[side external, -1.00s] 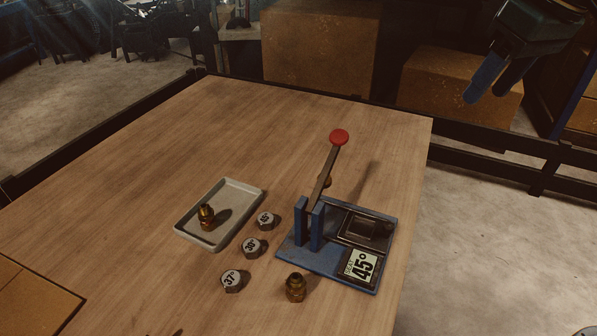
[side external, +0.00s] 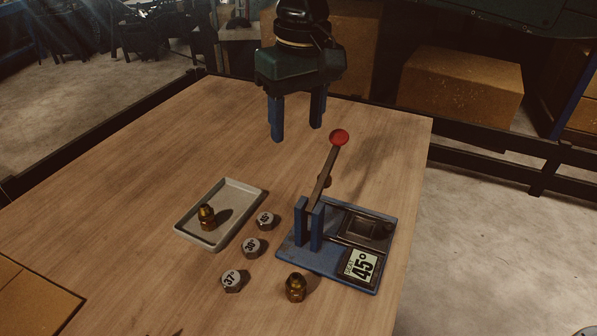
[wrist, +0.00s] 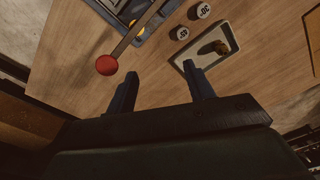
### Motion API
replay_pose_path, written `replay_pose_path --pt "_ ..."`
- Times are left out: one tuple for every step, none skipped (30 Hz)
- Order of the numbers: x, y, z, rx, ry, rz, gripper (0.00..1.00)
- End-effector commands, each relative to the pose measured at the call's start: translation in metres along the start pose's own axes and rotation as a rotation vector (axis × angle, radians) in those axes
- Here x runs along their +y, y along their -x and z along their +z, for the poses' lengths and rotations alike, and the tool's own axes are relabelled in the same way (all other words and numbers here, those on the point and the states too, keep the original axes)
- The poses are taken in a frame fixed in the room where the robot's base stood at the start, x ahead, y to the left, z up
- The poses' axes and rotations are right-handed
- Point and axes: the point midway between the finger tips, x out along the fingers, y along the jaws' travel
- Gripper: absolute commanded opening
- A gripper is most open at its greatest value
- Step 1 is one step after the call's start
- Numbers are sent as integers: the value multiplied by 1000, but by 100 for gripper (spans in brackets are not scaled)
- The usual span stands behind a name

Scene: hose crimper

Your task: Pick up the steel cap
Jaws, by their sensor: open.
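Three steel caps with white number labels stand in a row on the table: the far one (side external: 265,221) seems to read 45, the middle one (side external: 252,248) 30, the near one (side external: 232,281) 37. Two caps also show in the wrist view, the far one (wrist: 182,33) and the middle one (wrist: 203,11). Which cap is meant, I cannot tell from the task's name. My gripper (side external: 297,132) is open and empty, pointing down high above the table, behind the caps. Its fingers also show in the wrist view (wrist: 159,72).
A blue crimper (side external: 316,242) with a red-knobbed lever (side external: 339,137) and a 45° seat card (side external: 361,267) stands right of the caps. A grey tray (side external: 247,186) holding a brass fitting (side external: 207,217) is left. Another brass fitting (side external: 296,288) stands in front.

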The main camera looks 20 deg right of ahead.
Motion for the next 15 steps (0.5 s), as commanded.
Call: replay_pose_path --pt "-13 -11 -3 -14 9 5 53" --pt "-20 -15 -5 -19 13 6 53" --pt "-27 -21 -6 -26 17 9 53" --pt "-32 -26 -7 -32 20 11 53" --pt "-37 -29 -8 -36 22 12 53" --pt "-43 -33 -9 -40 25 14 53" --pt "-46 -37 -9 -44 26 16 53" --pt "-49 -39 -9 -47 28 17 53" --pt "-52 -42 -9 -50 30 18 53" --pt "-54 -43 -9 -52 31 20 53" --pt "-56 -45 -10 -54 32 20 53" --pt "-58 -45 -10 -54 33 20 53" --pt "-58 -46 -10 -54 33 20 53" --pt "-58 -46 -10 -55 33 21 53" --pt "-59 -46 -10 -55 33 21 53"
